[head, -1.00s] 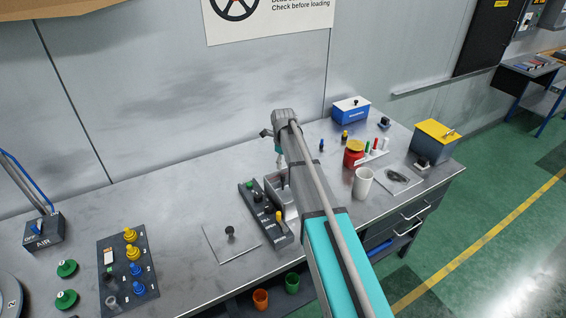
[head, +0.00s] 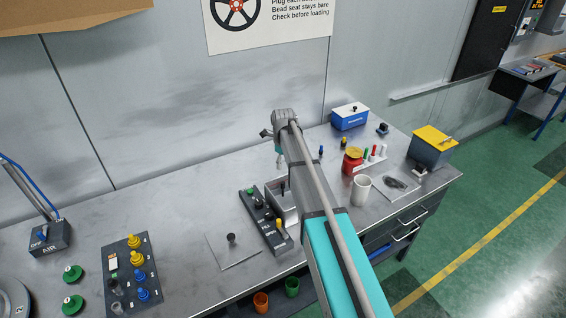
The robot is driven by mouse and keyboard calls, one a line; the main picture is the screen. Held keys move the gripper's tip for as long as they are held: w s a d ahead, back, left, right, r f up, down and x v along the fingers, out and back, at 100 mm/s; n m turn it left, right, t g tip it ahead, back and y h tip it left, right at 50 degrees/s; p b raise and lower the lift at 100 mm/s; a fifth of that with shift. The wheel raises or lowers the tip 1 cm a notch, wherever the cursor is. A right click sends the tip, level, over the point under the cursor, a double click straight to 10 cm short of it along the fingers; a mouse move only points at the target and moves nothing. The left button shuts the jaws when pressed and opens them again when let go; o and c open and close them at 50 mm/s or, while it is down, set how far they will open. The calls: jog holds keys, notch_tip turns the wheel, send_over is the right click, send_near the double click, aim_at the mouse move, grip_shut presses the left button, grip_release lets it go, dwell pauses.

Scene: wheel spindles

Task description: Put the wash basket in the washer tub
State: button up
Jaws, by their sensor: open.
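The washer tub appears to be the grey metal box (head: 289,211) beside a dark control panel (head: 263,219), partly covered by my arm. A small dark upright piece (head: 283,188) shows at the tub's opening. I cannot tell whether it is the wash basket's handle, and I cannot make out the basket clearly. My gripper (head: 279,162) is open and points down above the bench behind the tub, mostly hidden by my own wrist. A flat square plate with a black knob (head: 231,240) lies on the bench left of the panel.
A white cup (head: 361,190), a red jar with a yellow top (head: 352,161) and a light square mat (head: 407,188) stand right of my arm. A blue box (head: 349,118) and a yellow-topped box (head: 433,145) are farther back.

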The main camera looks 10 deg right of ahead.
dwell(0.3)
jog(key=s+n, duration=2.7)
jog(key=s, duration=0.2)
jog(key=shift+f, duration=0.1)
notch_tip(320, 180, down, 3)
jog(key=b, duration=0.3)
